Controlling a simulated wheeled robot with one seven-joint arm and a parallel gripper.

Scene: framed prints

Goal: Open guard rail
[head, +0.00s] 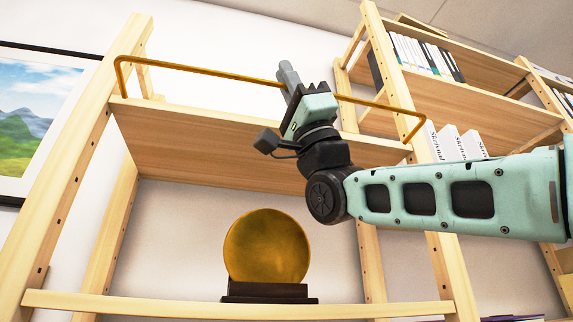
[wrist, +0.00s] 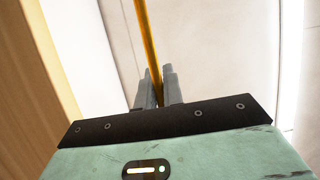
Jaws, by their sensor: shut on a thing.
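The guard rail (head: 210,72) is a thin brass-coloured bar with bent ends. It runs along the front of the upper shelf (head: 200,145) of a light wooden unit, above the shelf board. My gripper (head: 289,76) is at the middle of the rail, reaching up from below and in front. In the wrist view the rail (wrist: 146,35) passes down between the two grey fingers (wrist: 157,88), which are shut on it. The part of the rail behind the gripper is hidden in the head view.
A round gold disc (head: 267,247) on a dark base stands on the lower shelf (head: 180,302). A second shelf unit on the right holds books (head: 425,58) and white boxes (head: 460,142). A framed landscape print (head: 40,110) hangs at left. The upper shelf looks empty from below.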

